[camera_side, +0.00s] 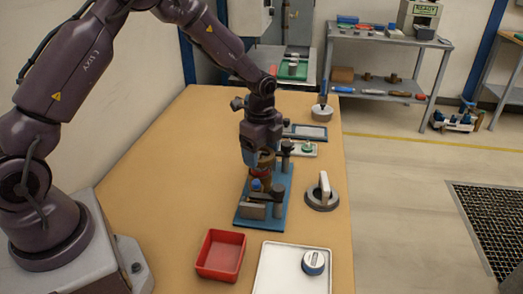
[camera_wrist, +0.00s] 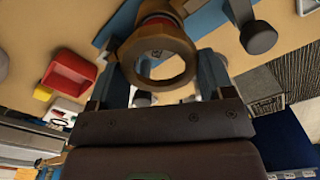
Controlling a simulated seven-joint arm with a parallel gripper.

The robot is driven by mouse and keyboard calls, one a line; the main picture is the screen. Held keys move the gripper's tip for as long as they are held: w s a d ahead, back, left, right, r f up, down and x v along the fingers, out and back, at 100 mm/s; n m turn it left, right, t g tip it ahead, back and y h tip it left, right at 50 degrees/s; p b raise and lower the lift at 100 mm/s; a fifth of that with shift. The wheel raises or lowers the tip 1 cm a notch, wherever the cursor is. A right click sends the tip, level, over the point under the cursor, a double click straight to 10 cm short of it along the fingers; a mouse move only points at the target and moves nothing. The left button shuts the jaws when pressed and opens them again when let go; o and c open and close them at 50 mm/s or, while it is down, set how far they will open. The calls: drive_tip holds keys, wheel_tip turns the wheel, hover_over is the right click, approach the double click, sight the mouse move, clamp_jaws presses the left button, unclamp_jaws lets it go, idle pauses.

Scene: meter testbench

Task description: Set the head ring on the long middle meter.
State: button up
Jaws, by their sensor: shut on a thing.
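My gripper (camera_wrist: 160,82) is shut on a brass ring (camera_wrist: 189,55), which I take for the head ring; its open middle faces the wrist camera. In the side view, my gripper (camera_side: 262,160) is low over the blue bench fixture (camera_side: 246,224), with brass between and below its fingers. A brass part with a red band (camera_wrist: 157,19) shows just beyond the ring in the wrist view. It may be the long middle meter, but my gripper and the fixture's posts hide most of it in the side view. I cannot tell whether ring and meter touch.
A grey round piece with an upright handle (camera_side: 322,196) stands right of the fixture. Dark posts (camera_side: 286,150) rise close beside my gripper. The table's left side is clear.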

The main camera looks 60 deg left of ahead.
drive_tip(key=shift+a+f, duration=0.1)
drive_tip(key=shift+f, duration=2.4)
idle(1.6)
drive_tip(key=o, duration=0.8)
drive_tip(key=shift+o, duration=0.8)
drive_tip(key=shift+s, duration=0.2)
drive_tip(key=shift+w+r, duration=0.2)
drive_tip(key=shift+r, duration=3.45)
